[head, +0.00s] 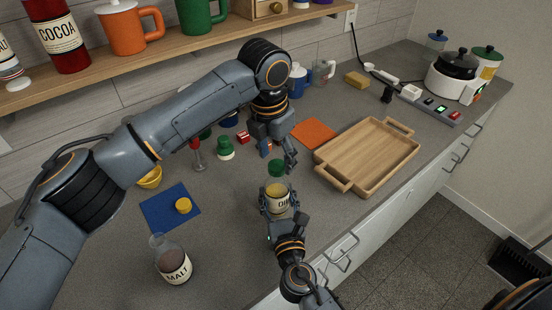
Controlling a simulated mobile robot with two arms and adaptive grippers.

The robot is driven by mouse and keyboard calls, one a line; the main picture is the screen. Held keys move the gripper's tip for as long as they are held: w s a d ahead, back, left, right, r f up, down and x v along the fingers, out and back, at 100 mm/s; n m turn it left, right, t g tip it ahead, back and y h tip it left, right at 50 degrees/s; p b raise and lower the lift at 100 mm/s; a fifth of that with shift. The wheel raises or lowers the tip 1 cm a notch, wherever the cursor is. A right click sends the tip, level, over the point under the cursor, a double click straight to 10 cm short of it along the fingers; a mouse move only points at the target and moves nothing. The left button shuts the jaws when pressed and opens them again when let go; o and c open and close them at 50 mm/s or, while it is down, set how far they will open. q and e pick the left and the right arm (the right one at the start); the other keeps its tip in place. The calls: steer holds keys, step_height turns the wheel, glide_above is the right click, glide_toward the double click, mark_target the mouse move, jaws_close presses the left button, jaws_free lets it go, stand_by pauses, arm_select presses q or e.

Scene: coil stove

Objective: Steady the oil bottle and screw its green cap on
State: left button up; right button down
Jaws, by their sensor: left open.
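The oil bottle (276,190), with yellow oil and a white label, stands on the counter near its front edge. The green cap (277,168) shows at the top of the bottle, over its mouth; I cannot tell how tightly it sits. My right gripper (279,200) comes from the front, with a finger on each side of the bottle's body, closed around it and covering part of the label. My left gripper (279,158) is open and empty, just behind and above the cap, with its fingers pointing down; it appears apart from the cap.
A wooden tray (322,170) lies to the right. A malt bottle (174,264) and a blue mat (160,212) with a yellow lid (183,205) are at left. A green-capped jar (225,148) and an orange mat (314,133) lie behind. A shelf (120,67) overhangs the back.

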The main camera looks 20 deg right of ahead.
arm_select(q)
steer(key=shift+r, duration=1.45)
steer(key=shift+c, duration=0.4)
